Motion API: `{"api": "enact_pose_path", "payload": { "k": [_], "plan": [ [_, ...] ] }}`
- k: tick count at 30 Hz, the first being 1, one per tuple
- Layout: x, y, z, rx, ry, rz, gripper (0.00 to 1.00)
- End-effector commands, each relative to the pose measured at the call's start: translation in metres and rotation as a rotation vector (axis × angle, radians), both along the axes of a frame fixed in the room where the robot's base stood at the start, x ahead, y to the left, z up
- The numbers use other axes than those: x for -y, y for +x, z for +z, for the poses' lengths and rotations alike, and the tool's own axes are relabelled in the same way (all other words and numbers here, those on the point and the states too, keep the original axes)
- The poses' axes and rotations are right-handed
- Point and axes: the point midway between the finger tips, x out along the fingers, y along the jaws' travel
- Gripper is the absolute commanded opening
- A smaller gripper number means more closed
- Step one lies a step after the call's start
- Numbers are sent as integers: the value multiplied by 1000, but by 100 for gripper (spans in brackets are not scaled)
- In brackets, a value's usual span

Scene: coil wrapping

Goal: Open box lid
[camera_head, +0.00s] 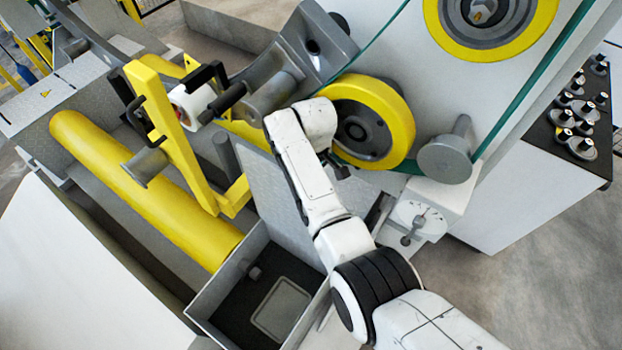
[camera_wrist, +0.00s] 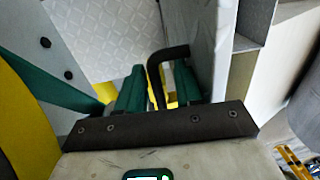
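The grey box (camera_head: 204,312) stands uncovered at the bottom middle of the head view, its dark inside showing. A grey plate that looks like its lid (camera_head: 268,190) is raised at the box's far edge, partly behind my arm. In the wrist view a pale panel, likely the lid (camera_wrist: 207,35), stands steeply with a black bent handle (camera_wrist: 154,72) on it. My gripper (camera_wrist: 160,92) has two green fingers spread apart, with the handle between them. Whether a finger touches the handle is unclear. In the head view my arm hides the fingers.
A yellow roller (camera_head: 140,185) and a yellow bracket (camera_head: 165,120) stand left of the box. A yellow wheel (camera_head: 392,104) with a green belt is close beside my wrist. A grey knob (camera_head: 445,158) juts out right of it. Open floor (camera_head: 540,260) shows at right.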

Motion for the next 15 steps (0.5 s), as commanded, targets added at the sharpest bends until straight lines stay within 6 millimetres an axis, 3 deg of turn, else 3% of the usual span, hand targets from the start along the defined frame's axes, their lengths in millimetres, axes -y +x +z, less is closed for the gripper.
{"api": "enact_pose_path", "payload": {
  "k": [8, 15],
  "plan": [
    [-2, 2, 8, 6, 3, 3, 38],
    [0, 5, 47, 8, 3, 1, 38]
  ]
}}
